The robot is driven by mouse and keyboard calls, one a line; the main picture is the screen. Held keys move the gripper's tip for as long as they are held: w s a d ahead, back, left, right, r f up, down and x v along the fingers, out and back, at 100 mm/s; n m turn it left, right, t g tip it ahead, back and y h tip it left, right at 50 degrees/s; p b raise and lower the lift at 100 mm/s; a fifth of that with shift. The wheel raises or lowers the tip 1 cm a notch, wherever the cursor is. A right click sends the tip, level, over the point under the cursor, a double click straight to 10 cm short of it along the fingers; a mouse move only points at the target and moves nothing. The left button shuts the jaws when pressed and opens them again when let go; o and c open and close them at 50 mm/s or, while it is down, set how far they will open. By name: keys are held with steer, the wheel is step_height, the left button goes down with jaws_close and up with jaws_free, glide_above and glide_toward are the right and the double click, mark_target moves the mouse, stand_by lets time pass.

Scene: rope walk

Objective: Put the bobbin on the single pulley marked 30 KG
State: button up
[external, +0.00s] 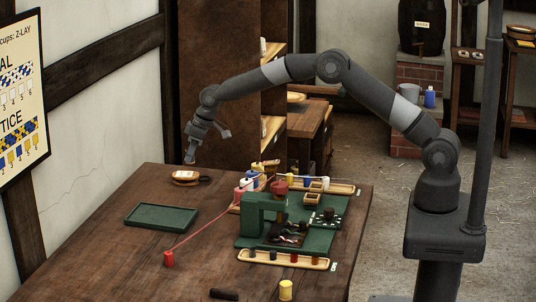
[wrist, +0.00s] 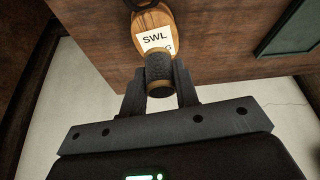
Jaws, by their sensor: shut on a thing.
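My gripper (external: 191,150) is shut on a dark grey bobbin with brown ends (wrist: 159,72). In the wrist view the bobbin sits between the two fingers. The wooden pulley (wrist: 150,20) lies just beyond it on the table, with a white label reading "SWL"; the bobbin hides most of the line below, so the weight cannot be read. In the external view the pulley (external: 184,177) lies at the table's far left, and my gripper is above it. Whether the bobbin touches the pulley cannot be told.
A green tray (external: 161,216) lies on the table nearer the camera. A green machine on a board (external: 262,218), wooden racks of small bobbins and a red rope ending at a red bobbin (external: 169,258) occupy the right and middle. A yellow bobbin (external: 286,290) stands at the front.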

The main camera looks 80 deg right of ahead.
mark_target(192, 162)
steer(key=shift+a+f, duration=0.1)
steer(key=shift+f, duration=1.9)
steer(key=shift+f, duration=0.1)
steer(key=o, duration=1)
steer(key=shift+c, duration=0.2)
